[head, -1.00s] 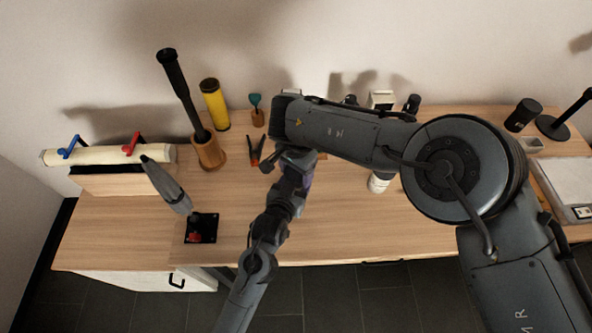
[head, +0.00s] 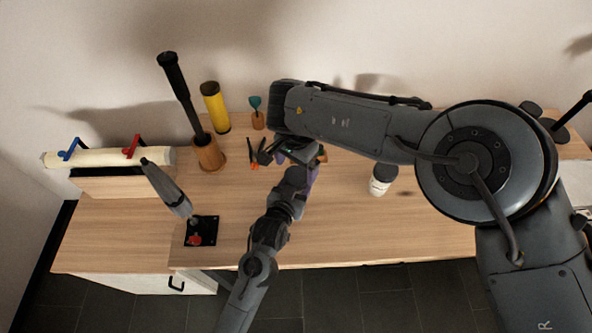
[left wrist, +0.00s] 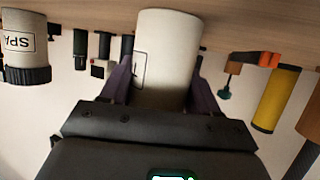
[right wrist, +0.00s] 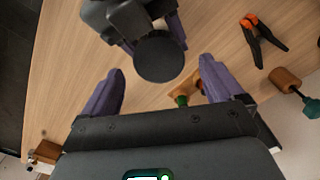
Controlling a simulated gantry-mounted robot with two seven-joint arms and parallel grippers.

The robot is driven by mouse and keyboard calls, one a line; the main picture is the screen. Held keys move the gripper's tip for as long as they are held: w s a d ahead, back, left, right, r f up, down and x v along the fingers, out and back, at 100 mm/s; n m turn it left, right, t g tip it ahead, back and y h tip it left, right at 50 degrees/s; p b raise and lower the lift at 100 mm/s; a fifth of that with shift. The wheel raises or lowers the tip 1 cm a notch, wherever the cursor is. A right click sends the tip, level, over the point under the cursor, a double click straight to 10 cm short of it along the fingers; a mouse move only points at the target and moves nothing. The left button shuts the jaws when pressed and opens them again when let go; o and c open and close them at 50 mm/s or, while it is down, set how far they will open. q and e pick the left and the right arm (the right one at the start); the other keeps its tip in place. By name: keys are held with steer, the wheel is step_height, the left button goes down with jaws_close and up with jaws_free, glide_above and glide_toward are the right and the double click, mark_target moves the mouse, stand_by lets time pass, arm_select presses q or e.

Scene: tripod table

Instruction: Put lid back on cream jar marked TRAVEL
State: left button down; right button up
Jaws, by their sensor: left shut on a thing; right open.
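A white cream jar (left wrist: 168,55) stands between the purple fingers of my left gripper (left wrist: 162,66), which is shut on it. Only the edge of its label shows, so the word cannot be read. In the right wrist view a round black lid (right wrist: 159,56) covers the top of that jar, beside the left gripper's fingers; how well it is seated cannot be told. My right gripper (right wrist: 161,70) is open, its fingers apart and empty, with the lid just ahead between them. In the head view my right arm largely hides the jar and both grippers.
A second white jar with a dark lid (head: 380,181) stands to the right; its label starts "SPA" in the left wrist view (left wrist: 24,42). The front middle table is clear.

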mark_target(296, 175)
steer(key=shift+r, duration=0.25)
steer(key=shift+c, duration=0.4)
steer(key=shift+r, duration=0.25)
steer(key=shift+c, duration=1.1)
steer(key=shift+r+m, duration=0.6)
steer(key=shift+r, duration=0.9)
steer(key=shift+f, duration=4)
